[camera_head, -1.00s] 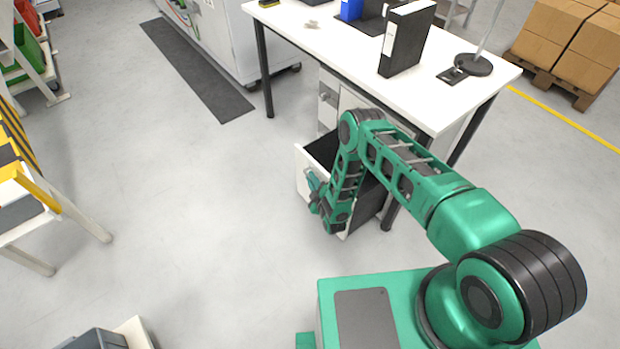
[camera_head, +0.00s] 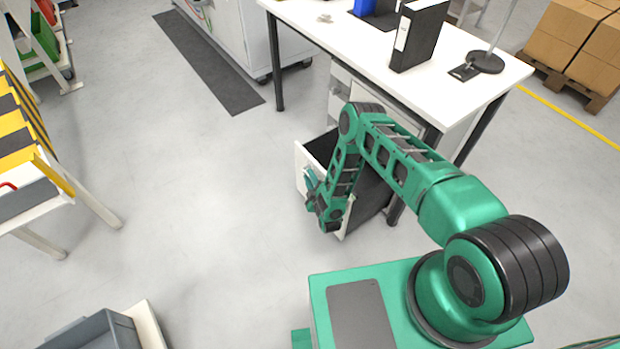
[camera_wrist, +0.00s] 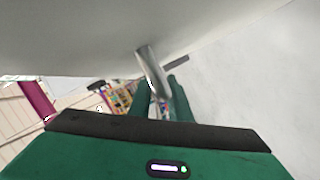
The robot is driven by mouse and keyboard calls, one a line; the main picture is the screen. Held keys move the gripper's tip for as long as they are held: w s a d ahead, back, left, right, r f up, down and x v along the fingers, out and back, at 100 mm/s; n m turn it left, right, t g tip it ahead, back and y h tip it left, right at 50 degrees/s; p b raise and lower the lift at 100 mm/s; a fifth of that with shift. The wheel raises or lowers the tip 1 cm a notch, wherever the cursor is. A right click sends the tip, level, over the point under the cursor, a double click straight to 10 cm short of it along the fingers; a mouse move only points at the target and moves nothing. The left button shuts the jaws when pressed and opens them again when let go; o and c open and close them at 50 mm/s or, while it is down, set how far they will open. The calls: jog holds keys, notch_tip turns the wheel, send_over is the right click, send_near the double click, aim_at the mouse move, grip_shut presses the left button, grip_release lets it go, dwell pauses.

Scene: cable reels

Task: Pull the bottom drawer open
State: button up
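The bottom drawer (camera_head: 372,196) of the cabinet under the white desk stands pulled well out, with its dark inside showing from above. Its white front panel (camera_head: 301,168) faces left toward the open floor. My gripper (camera_head: 311,184) is at the outer side of this front, partly covered by my own arm. In the wrist view, the metal bar handle (camera_wrist: 150,66) runs down between the two green fingers of my gripper (camera_wrist: 162,102), which look closed around it. The pale drawer front (camera_wrist: 85,38) fills the upper left there. The exact finger contact is hard to see.
The white desk (camera_head: 350,40) carries a black binder (camera_head: 418,35) and a lamp base (camera_head: 486,62). Its dark leg stands close to the drawer. A yellow-black striped stand (camera_head: 25,125) is at left and a grey bin (camera_head: 92,332) at lower left. The floor between is clear.

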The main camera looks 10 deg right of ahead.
jog(key=shift+r, duration=0.1)
jog(key=v, duration=1)
jog(key=shift+s, duration=0.4)
